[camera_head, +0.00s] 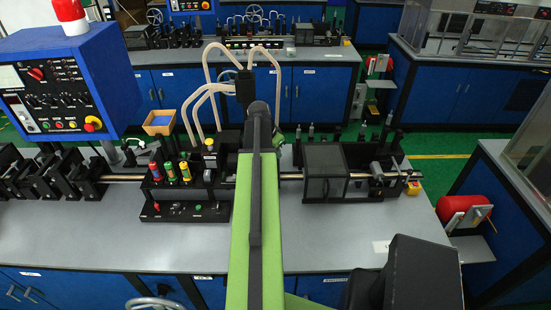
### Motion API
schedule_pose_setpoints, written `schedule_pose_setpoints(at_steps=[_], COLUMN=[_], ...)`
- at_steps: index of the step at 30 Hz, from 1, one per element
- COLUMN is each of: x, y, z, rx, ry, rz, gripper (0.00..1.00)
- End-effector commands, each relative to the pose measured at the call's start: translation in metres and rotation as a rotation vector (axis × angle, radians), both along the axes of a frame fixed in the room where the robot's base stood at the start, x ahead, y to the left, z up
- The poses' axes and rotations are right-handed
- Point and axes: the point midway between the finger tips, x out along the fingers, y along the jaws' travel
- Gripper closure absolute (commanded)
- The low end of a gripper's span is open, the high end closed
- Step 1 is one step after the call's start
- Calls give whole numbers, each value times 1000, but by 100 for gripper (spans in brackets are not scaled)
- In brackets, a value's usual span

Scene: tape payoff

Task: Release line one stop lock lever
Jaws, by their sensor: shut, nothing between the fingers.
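The near bench carries a machine line along a metal rod (290,177). A small yellow block with a red top (413,187), which looks like a stop button, sits at the line's right end. I cannot pick out a stop lock lever with certainty. My green arm (240,240) reaches from the bottom middle over the bench and hides part of the line. Its dark far end (258,108) is in front of the hoses. My gripper's fingers do not show.
A blue control panel (60,90) with a red beacon (70,15) stands at upper left. Red, yellow and green cylinders (170,172) stand left of my arm. A black boxed unit (326,172) is to the right. The bench's front grey top (120,240) is mostly clear.

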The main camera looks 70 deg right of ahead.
Motion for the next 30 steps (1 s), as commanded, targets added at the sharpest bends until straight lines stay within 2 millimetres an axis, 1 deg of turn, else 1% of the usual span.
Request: schedule_pose_setpoints(at_steps=[1,12,13,14,15,19,22,28,29,30], x=[-1,-12,-11,-7,-4,4,6,6,7,6], y=[-3,-26,-23,-13,-5,9,11,11,3,6], z=[-15,-91,-91,-84,-82,-83,-83,-83,-83,-83], rx=[0,0,0,0,0,1,1,1,0,0], ry=[0,0,0,0,0,-1,0,0,0,0], rz=[0,1,2,4,3,2,1,1,1,-1], gripper=[100,100,100,100,100,100,100,100,100,100])
